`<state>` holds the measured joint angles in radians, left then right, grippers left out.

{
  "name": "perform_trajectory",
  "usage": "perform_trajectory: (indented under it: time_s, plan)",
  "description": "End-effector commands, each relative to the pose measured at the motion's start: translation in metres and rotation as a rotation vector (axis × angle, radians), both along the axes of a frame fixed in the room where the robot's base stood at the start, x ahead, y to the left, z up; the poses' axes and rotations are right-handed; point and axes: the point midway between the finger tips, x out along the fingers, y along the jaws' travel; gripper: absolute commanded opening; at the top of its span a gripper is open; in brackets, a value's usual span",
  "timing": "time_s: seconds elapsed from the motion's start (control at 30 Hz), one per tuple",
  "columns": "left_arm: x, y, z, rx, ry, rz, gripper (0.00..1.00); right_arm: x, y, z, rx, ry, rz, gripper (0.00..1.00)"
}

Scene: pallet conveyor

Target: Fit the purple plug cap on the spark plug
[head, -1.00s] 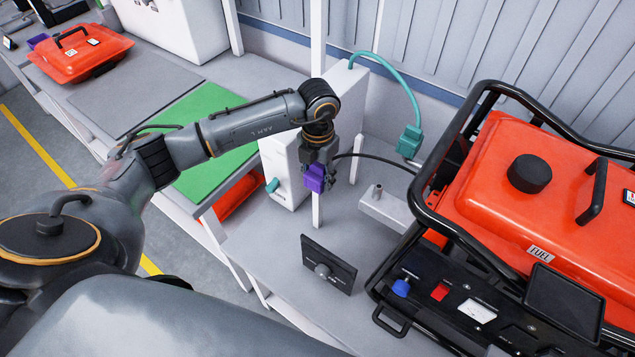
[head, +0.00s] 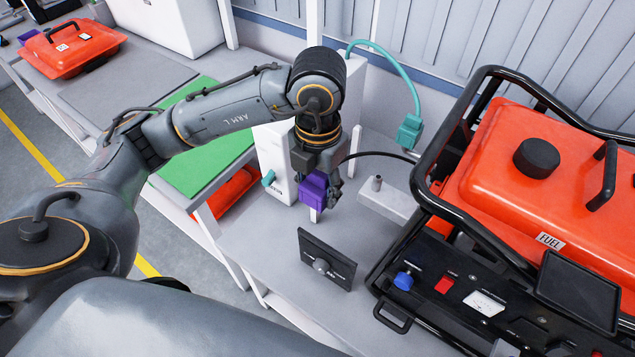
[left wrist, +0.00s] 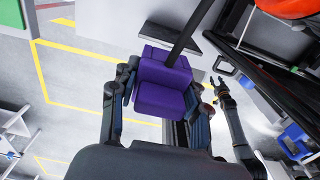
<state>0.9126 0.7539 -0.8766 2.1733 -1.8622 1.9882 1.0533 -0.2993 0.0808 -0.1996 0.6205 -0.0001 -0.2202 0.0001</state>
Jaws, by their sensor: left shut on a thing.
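The purple plug cap (head: 313,189) is a small block held in my left gripper (head: 318,193), which is shut on it. In the left wrist view the cap (left wrist: 163,85) sits between the two fingers, with a black lead running from its far end. A short grey upright stub, apparently the spark plug (head: 376,183), stands on a pale grey block to the right of the cap. Cap and stub are apart. A dark jointed arm end, apparently my right gripper (left wrist: 221,91), shows small in the left wrist view; its opening is unclear.
The red generator (head: 500,190) in its black frame stands at the right. A teal connector (head: 410,131) on a cable hangs behind the stub. A black panel with a knob (head: 326,260) stands in front on the grey table. A white box is behind my left gripper.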

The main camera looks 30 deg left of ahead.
Motion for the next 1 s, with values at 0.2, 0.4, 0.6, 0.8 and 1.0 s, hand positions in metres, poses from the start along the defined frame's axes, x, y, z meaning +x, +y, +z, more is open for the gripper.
perform_trajectory:
  time_s: [0.2,0.4,0.6,0.8,1.0]
  plan:
    - [0.001,0.0,0.021,0.0,-0.002,-0.001,0.15,0.0,0.0,0.015,0.0,0.001,0.0,0.4]
    - [0.001,0.0,0.037,-0.001,-0.002,-0.001,0.15,0.0,0.0,0.025,0.0,0.001,0.001,0.4]
    - [0.001,0.0,0.054,-0.001,-0.002,0.0,0.15,-0.001,0.0,0.037,0.001,0.001,0.001,0.4]
    - [0.0,0.0,0.064,-0.001,-0.001,0.0,0.15,-0.001,0.0,0.044,0.001,0.001,0.001,0.4]
    - [0.0,0.0,0.063,0.0,-0.001,0.0,0.15,-0.001,0.0,0.042,0.001,0.001,0.001,0.4]
